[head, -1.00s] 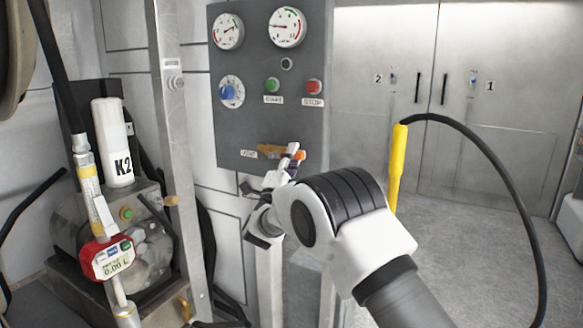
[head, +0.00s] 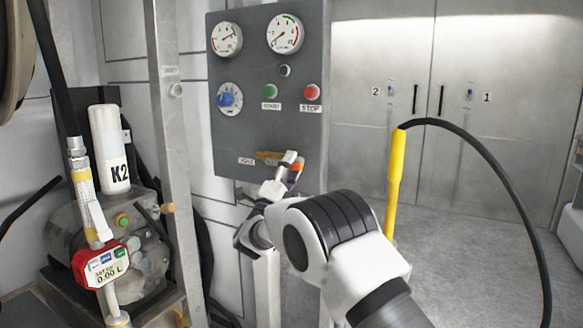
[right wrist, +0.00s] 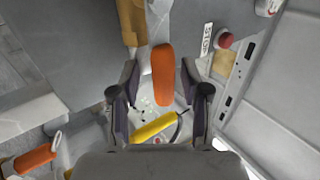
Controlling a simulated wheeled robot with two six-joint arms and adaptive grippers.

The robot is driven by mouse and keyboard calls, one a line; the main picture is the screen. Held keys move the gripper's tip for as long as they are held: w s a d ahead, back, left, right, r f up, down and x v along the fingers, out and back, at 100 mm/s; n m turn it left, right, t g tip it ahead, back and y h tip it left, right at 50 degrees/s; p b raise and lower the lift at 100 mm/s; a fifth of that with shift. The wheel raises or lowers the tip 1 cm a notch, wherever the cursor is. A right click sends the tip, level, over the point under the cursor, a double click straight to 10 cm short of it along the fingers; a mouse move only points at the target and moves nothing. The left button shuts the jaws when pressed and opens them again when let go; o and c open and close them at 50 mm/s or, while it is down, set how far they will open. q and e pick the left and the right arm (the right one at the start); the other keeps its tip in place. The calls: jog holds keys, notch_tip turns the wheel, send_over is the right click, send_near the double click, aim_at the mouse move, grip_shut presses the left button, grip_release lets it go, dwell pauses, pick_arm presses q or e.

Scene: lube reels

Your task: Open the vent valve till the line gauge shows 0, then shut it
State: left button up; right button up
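The vent valve (head: 268,157) is a brass body low on the grey panel, above my right gripper. Its orange handle (right wrist: 163,75) lies between the two fingers of my right gripper (right wrist: 162,97) in the right wrist view, with a gap on each side. In the head view the gripper (head: 288,172) is at the handle's end, partly covering it. Of two round gauges at the panel's top, the right gauge (head: 285,33) has its needle pointing lower left. The left gauge (head: 226,39) has its needle toward the upper right. Their labels are unreadable. My left gripper is out of view.
The panel also has a blue knob (head: 229,98), a green button (head: 270,90) and a red button (head: 311,92). A yellow handle (head: 395,180) on a black hose hangs to the right. A red-cased meter (head: 101,264) reads 0.00 L at left.

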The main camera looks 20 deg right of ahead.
jog(key=shift+s+a, duration=0.1)
jog(key=v, duration=1.1)
jog(key=shift+s+a+f, duration=0.2)
jog(key=shift+s+a, duration=0.05)
